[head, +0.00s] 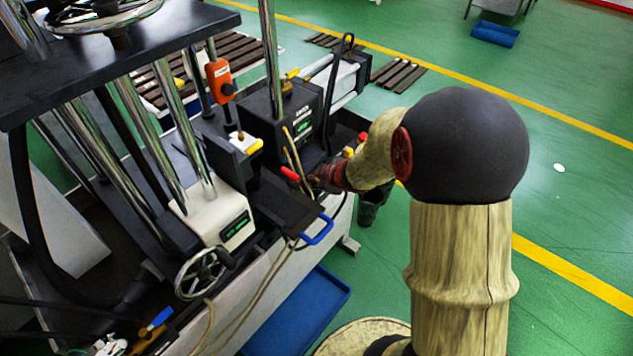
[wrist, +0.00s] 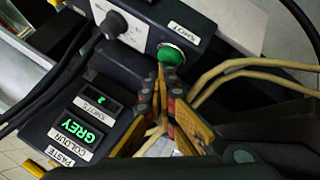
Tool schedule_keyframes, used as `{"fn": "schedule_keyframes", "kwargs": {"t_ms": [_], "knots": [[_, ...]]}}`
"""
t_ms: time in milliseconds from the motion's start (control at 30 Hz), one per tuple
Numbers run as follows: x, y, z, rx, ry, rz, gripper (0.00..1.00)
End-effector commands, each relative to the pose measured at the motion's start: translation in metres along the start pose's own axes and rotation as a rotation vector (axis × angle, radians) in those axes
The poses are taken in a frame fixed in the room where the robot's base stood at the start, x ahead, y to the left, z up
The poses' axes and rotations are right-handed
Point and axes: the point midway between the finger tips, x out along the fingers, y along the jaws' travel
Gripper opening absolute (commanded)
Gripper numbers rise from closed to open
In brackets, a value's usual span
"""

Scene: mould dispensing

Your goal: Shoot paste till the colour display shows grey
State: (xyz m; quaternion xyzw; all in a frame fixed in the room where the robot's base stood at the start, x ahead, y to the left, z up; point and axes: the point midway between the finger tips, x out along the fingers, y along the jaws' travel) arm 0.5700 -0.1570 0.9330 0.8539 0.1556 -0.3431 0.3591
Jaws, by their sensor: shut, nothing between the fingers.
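In the wrist view, the colour display (wrist: 82,132) reads GREY in green letters, beside labels that read PASTE and COLOUR. A smaller SHOTS display (wrist: 99,100) shows one green digit, too small to read surely. A round green button (wrist: 180,56) sits on the same dark machine, near a small white label. My gripper (wrist: 164,76) is shut and empty, its fingertips at the button's lower left edge; I cannot tell whether they touch it. In the head view, my gripper (head: 316,178) is beside the machine (head: 292,107), mostly hidden by its own arm.
A grey dial (wrist: 115,24) sits left of the button. Pale hoses (wrist: 235,72) run close to the fingers on the right. In the head view, a handwheel (head: 199,273) and a blue handle (head: 318,231) stick out below. A blue tray (head: 300,312) lies on the floor.

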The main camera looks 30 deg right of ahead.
Motion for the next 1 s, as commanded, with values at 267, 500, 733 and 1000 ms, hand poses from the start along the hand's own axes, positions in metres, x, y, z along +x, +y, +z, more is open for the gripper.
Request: {"fn": "schedule_keyframes", "kwargs": {"t_ms": [267,500,733,1000], "knots": [[-0.017,0.012,-0.012,0.001,0.0,0.0,0.0],[-0.031,0.022,-0.022,0.0,0.0,0.0,0.0],[-0.042,0.031,-0.031,0.001,0.0,0.0,0.0],[-0.041,0.03,-0.03,0.0,0.001,0.0,0.0]]}}
